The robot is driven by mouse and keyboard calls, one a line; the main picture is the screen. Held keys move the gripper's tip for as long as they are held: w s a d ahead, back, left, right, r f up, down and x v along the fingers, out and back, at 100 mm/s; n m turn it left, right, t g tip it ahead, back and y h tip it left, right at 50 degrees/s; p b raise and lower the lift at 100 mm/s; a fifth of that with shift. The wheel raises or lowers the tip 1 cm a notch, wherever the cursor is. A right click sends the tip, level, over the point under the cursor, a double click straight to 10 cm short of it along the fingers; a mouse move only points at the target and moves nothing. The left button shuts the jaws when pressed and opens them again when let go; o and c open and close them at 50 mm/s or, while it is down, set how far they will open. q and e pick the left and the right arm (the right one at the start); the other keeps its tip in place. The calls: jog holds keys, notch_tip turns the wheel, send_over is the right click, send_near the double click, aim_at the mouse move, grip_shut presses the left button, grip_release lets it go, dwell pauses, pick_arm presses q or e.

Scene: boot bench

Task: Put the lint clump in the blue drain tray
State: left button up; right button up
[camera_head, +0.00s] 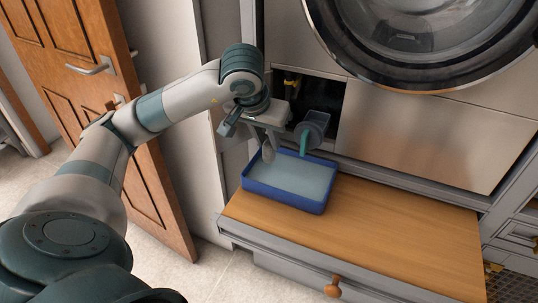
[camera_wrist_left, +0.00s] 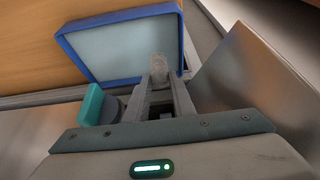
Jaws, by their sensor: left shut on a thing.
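My left gripper (camera_head: 267,145) is shut on the lint clump (camera_head: 268,154), a small grey lump at its fingertips. The clump also shows in the left wrist view (camera_wrist_left: 158,66), between the fingers and overlapping the tray's edge in the picture. The blue drain tray (camera_head: 280,198) sits on the wooden bench below, with a pale grey-blue floor; it also shows in the left wrist view (camera_wrist_left: 125,14). In the head view the clump is over the tray's back left side. It looks above the tray, but the exact gap is unclear. My right gripper is not in view.
A filter (camera_head: 319,122) with a teal handle (camera_head: 304,141) sticks out of the open hatch just behind the tray, close to my gripper. The wooden bench top (camera_head: 390,225) is clear to the right. A washer's round door (camera_head: 430,75) is above.

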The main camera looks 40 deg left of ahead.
aim_at(266, 151)
pick_arm(q)
jog(key=shift+f, duration=0.4)
jog(key=shift+f, duration=2.05)
jog(key=shift+f, duration=0.15)
jog(key=o, duration=1)
